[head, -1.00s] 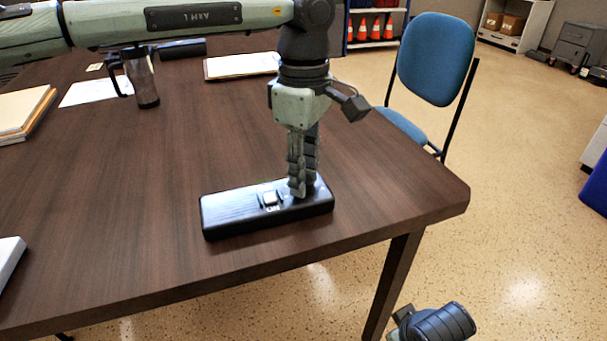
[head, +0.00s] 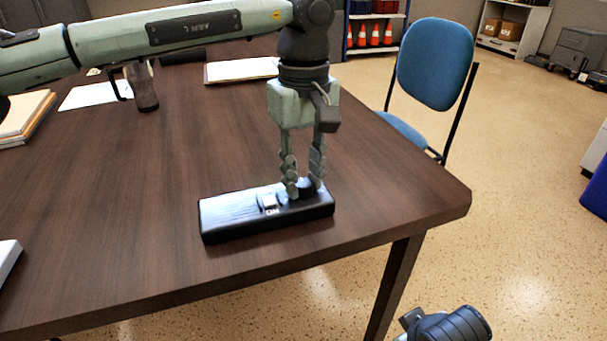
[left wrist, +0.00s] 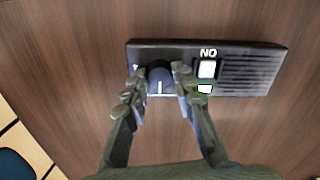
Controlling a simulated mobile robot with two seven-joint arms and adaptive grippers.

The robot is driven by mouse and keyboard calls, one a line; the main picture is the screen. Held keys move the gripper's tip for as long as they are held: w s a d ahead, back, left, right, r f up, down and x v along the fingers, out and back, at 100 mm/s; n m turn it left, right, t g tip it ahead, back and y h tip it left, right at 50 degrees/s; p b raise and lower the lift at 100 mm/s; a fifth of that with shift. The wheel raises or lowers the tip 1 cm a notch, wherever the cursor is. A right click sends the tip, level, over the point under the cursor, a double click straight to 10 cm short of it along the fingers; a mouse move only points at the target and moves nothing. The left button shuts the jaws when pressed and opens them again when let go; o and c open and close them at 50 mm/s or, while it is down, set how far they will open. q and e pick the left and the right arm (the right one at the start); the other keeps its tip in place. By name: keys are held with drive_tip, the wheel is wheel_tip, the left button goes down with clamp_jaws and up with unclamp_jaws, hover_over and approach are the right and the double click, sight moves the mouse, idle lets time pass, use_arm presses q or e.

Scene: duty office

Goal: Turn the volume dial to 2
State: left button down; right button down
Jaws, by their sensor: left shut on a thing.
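A black, box-shaped speaker (head: 235,215) lies on the brown table near its front right corner. Its dark volume dial (left wrist: 159,80) sits between the fingertips of my left gripper (left wrist: 157,78) in the left wrist view, with a pale mark on the dial pointing towards the bottom of that picture. My left gripper (head: 303,190) points straight down and is shut on the dial. The dial's scale is mostly hidden by the fingers, so I cannot read the setting. A white switch (head: 268,203) sits beside the dial. My right gripper (head: 450,325) is low at the bottom edge, its fingers not visible.
The brown table (head: 150,190) is clear around the speaker. A blue chair (head: 436,65) stands beyond the table's right side.

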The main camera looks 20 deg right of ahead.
idle(0.3)
use_arm(q)
drive_tip(key=c, duration=1.2)
unclamp_jaws()
